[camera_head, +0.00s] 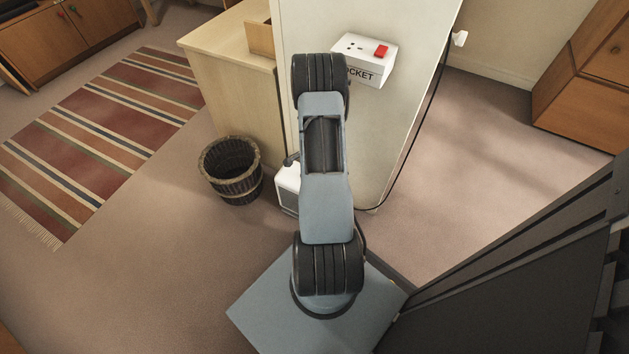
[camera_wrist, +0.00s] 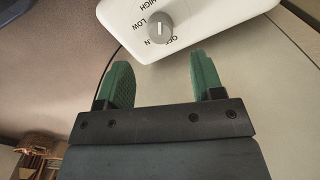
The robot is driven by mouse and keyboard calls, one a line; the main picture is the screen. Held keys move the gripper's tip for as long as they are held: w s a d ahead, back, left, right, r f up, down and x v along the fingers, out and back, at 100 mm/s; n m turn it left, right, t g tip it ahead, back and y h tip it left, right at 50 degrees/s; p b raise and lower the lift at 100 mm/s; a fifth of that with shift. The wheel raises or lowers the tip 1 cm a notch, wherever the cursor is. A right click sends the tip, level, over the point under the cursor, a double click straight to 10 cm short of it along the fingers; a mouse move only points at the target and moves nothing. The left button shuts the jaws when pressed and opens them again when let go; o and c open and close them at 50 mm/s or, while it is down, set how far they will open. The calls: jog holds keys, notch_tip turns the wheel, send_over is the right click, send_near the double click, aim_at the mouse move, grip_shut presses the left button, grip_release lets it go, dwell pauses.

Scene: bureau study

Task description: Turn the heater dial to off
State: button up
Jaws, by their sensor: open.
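The heater dial (camera_wrist: 160,27) is a round grey knob with a pale pointer line, on a white panel (camera_wrist: 205,15) at the top of the wrist view. The labels HIGH, LOW and OFF show rotated around it; another is partly covered. I cannot tell which label the pointer marks. My gripper (camera_wrist: 163,72) is open, with two green fingers pointing toward the panel. The dial is ahead of and between the fingertips in the picture, apart from them. In the head view a white box (camera_head: 287,188), perhaps the heater, is partly hidden behind my arm, as is my gripper.
A white socket box (camera_head: 372,66) with a red switch sits on a pale upright panel (camera_head: 400,125), with a dark cable at its right edge. A wooden bucket (camera_head: 231,170) stands left of my arm. A striped rug (camera_head: 110,130) lies farther left. Floor at the right is clear.

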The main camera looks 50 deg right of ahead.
notch_tip(320, 180, down, 8)
jog(key=shift+r+b, duration=0.25)
jog(key=shift+b, duration=1)
jog(key=c, duration=0.9)
